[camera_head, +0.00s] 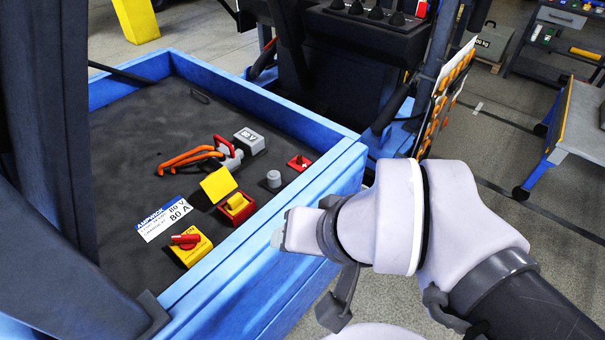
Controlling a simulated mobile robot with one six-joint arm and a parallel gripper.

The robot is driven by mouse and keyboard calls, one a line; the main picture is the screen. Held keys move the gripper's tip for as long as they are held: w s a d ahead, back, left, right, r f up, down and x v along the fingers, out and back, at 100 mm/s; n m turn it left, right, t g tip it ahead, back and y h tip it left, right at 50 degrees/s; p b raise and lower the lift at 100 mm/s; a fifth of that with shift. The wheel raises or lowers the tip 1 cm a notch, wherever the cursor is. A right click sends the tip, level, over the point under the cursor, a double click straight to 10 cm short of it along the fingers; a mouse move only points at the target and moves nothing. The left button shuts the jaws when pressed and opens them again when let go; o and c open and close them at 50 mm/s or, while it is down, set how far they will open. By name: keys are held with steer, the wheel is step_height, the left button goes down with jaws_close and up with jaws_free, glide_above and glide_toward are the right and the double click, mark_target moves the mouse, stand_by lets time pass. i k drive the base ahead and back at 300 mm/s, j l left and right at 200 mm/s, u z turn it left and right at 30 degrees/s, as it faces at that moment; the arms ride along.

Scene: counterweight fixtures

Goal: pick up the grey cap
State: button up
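A small round grey cap (273,180) stands upright on the dark floor of a blue-walled tray (325,182), close to the tray's right-hand wall. My gripper (279,231) is over the front blue wall, below the cap in the picture and apart from it. Only the side of the gripper shows, and its fingers are mostly hidden, so I cannot tell whether it is open or shut. Nothing is visibly held in it.
Near the cap are a red block with a cross (299,162), a yellow-and-red switch box (236,206), a grey connector (249,141) with orange handles, and a red-knobbed yellow switch (190,246). A dark steering column and seat parts rise behind.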

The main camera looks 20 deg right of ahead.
mark_target(274, 180)
steer(key=i+l+u, duration=0.35)
steer(key=l+u, duration=0.15)
steer(key=i+l+u, duration=0.1)
steer(key=l+u, duration=0.15)
steer(key=l, duration=0.2)
steer(key=i+l+u, duration=0.1)
steer(key=l+u, duration=0.15)
steer(key=l, duration=0.15)
